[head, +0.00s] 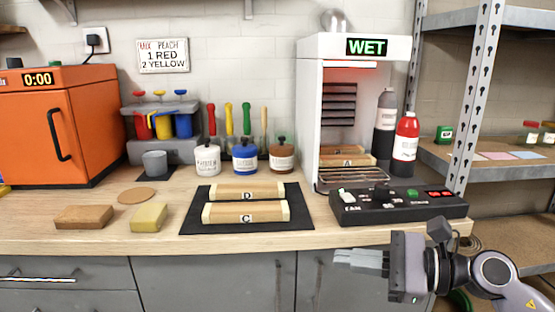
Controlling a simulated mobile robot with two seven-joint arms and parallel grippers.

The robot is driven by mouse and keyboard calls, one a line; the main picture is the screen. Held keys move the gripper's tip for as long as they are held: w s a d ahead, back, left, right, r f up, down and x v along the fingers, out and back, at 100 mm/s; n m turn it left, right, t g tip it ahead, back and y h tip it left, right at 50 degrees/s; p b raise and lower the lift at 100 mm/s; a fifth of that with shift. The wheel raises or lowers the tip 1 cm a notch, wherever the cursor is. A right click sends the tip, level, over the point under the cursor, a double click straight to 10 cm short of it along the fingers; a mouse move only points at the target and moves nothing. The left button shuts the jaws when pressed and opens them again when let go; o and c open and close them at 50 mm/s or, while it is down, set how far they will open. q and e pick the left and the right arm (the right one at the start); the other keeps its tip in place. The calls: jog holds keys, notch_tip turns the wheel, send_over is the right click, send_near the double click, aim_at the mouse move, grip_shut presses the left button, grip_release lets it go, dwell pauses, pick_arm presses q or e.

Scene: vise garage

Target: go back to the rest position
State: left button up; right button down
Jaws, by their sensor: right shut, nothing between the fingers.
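My right gripper (372,259) is at the lower right, in front of the bench's front edge and below the black control box. Its fingers point left and are shut with nothing between them. My right arm comes in from the lower right corner. My left gripper and left arm do not show in the head view.
The wooden bench (350,236) runs across the view. A black mat (190,228) holds blocks D (235,191) and C (246,212). The control box (400,208) stands before the white WET cabinet (312,120). A metal shelf post (478,95) rises at right.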

jog(key=s+d+f+n+t+h, duration=0.3)
jog(key=f+n+t, duration=0.35)
jog(key=n, duration=1.15)
jog(key=s+d+f+n+t+h, duration=0.15)
jog(key=f+n+t+h, duration=0.5)
jog(key=n, duration=1.05)
jog(key=s+d+f+m+g+h, duration=0.15)
jog(key=s+f+m+g, duration=0.25)
jog(key=s+f+m, duration=0.4)
jog(key=s+d+f+m+g+h, duration=0.1)
jog(key=s+f+m+g+h, duration=0.1)
jog(key=s+f+m+g, duration=0.65)
pick_arm(q)
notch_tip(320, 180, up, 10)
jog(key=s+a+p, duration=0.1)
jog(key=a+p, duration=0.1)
jog(key=p, duration=1.1)
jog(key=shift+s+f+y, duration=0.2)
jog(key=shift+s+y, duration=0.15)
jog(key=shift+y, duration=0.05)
pick_arm(e)
notch_tip(320, 180, up, 8)
jog(key=w+d+t, duration=0.1)
jog(key=w+t, duration=0.1)
jog(key=t, duration=0.2)
jog(key=shift+w+d+n, duration=0.15)
jog(key=shift+d+n, duration=0.1)
jog(key=shift+n, duration=0.2)
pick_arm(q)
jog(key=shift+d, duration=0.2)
